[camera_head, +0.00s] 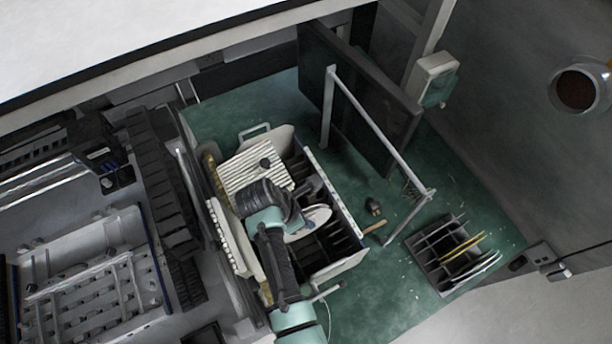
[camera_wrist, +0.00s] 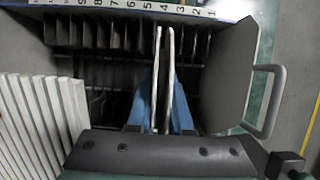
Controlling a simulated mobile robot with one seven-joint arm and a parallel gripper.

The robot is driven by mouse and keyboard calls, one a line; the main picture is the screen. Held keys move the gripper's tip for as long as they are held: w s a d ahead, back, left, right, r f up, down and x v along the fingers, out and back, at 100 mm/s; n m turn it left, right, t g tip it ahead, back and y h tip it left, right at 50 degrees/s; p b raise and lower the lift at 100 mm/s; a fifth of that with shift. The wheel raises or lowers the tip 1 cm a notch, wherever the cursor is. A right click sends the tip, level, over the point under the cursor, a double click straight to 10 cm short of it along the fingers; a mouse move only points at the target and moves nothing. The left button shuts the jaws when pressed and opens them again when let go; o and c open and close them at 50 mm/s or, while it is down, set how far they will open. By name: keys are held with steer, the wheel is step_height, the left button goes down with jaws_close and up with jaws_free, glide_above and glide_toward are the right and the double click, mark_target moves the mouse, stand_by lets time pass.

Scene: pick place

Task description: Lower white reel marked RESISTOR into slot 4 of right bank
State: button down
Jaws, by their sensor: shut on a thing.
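The white reel (camera_head: 312,218) is held edge-on over the dark slots of the open box-like rack (camera_head: 345,262). In the wrist view the reel (camera_wrist: 171,62) shows as two thin pale edges between the blue fingers of my gripper (camera_wrist: 163,95). My gripper (camera_head: 296,220) is shut on it. A numbered strip (camera_wrist: 120,5) runs along the rack's far edge, and the reel lines up roughly under the 4. Its lower edge is hidden, so I cannot tell how deep it sits. No RESISTOR marking is readable.
White ribbed pieces (camera_head: 255,165) fill the rack's left part, also close at left in the wrist view (camera_wrist: 30,125). A handle (camera_wrist: 268,100) sticks out at the rack's side. A small dark rack (camera_head: 440,245) with several thin plates stands at right on the green mat (camera_head: 385,280).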

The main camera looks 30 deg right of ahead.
steer(key=shift+w+f, duration=0.1)
steer(key=shift+f, duration=0.05)
steer(key=shift+f+b, duration=1)
steer(key=shift+f, duration=0.65)
steer(key=shift+f, duration=0.25)
steer(key=shift+f+b, duration=0.85)
steer(key=shift+f, duration=0.25)
steer(key=shift+f, duration=0.4)
steer(key=shift+f+b, duration=0.5)
steer(key=shift+b, duration=0.05)
steer(key=shift+f, duration=0.2)
steer(key=c, duration=0.8)
jaws_free()
